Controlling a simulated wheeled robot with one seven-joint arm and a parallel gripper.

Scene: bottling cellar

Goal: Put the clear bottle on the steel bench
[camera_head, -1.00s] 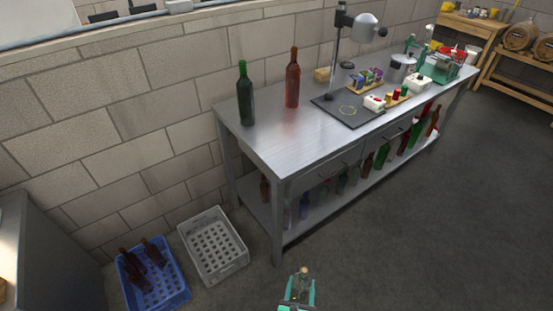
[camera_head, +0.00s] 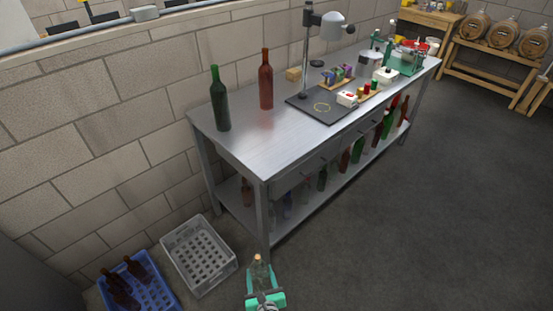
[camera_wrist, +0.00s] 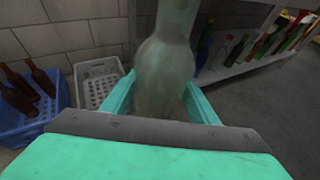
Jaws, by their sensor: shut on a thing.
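My gripper (camera_head: 264,298) is shut on the clear bottle (camera_head: 258,273), which stands upright between the teal fingers. The bottle also fills the middle of the wrist view (camera_wrist: 166,65). It is in front of the near end of the steel bench (camera_head: 262,150), and in the head view it appears below the bench top. A green bottle (camera_head: 220,100) and a red-brown bottle (camera_head: 266,80) stand on the near left part of the bench top.
A grey crate (camera_head: 172,240), empty, and a blue crate (camera_head: 160,290) with dark bottles sit on the floor at left. A black mat (camera_head: 305,104), lamp (camera_head: 328,25) and small items occupy the bench's middle. Bottles stand on its lower shelf. Its near front corner is bare.

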